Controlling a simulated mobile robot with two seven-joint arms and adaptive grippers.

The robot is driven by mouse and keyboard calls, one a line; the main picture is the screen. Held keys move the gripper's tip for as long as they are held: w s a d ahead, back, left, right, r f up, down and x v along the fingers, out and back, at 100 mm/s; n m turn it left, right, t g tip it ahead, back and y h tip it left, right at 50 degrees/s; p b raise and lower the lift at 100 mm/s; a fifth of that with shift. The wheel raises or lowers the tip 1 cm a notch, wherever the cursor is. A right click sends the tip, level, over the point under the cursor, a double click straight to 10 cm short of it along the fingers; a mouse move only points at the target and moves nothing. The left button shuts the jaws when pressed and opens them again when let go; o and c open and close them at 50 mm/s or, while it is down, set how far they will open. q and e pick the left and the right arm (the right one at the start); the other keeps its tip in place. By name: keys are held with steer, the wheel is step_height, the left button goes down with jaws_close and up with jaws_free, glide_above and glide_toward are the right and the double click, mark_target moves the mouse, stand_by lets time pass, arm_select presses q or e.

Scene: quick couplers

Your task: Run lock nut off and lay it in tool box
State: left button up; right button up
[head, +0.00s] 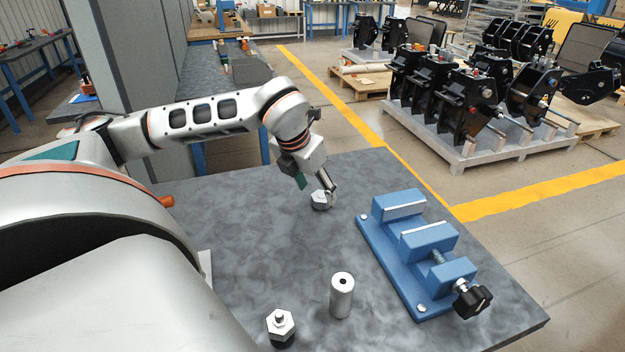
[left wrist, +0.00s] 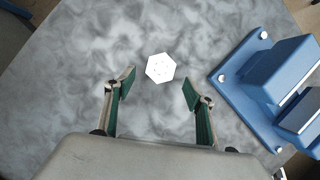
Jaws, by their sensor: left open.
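A silver hexagonal nut (head: 320,200) sits on the grey tabletop beyond the middle, left of the blue vise. In the left wrist view the nut (left wrist: 160,68) looks white, with faint marks on its face. My left gripper (head: 317,186) is over the nut, its fingers pointing down. In the left wrist view the left gripper (left wrist: 158,87) is open and empty, and the nut shows between and just beyond the fingertips. Contact with the nut cannot be told. I cannot make out a tool box. My right gripper is not in view.
The blue vise (head: 415,250) with a black knob stands at the right. A metal cylinder (head: 341,297) with a top hole and a hexagonal piece with a stud (head: 281,325) stand at the front. The grey table (head: 260,235) is clear between them and the nut.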

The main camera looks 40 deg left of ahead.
mark_target(319, 197)
arm_select(q)
steer(key=shift+x, duration=1.55)
steer(key=c, duration=1.2)
steer(key=shift+o, duration=0.5)
steer(key=shift+c, duration=0.3)
